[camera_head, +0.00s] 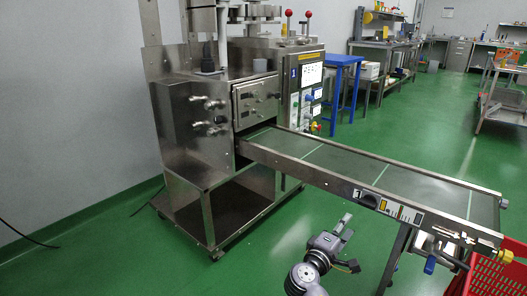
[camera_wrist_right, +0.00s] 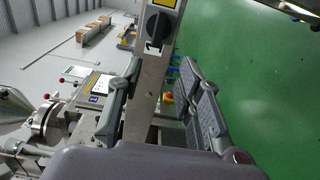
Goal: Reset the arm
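My right arm comes up from the bottom of the head view. Its gripper (camera_head: 342,226) is over the green floor in front of the conveyor, apart from it in the picture. In the right wrist view the two grey fingers of my right gripper (camera_wrist_right: 165,95) stand wide apart with nothing held. The conveyor's steel side with a black dial (camera_wrist_right: 158,24) shows behind the gap between them. My left gripper is in neither view.
A steel packing machine (camera_head: 205,115) stands at the left, with the conveyor (camera_head: 375,178) running out to the right. A red basket (camera_head: 500,275) is at the lower right. A blue table (camera_head: 345,60) stands behind. Green floor (camera_head: 270,265) is clear in front.

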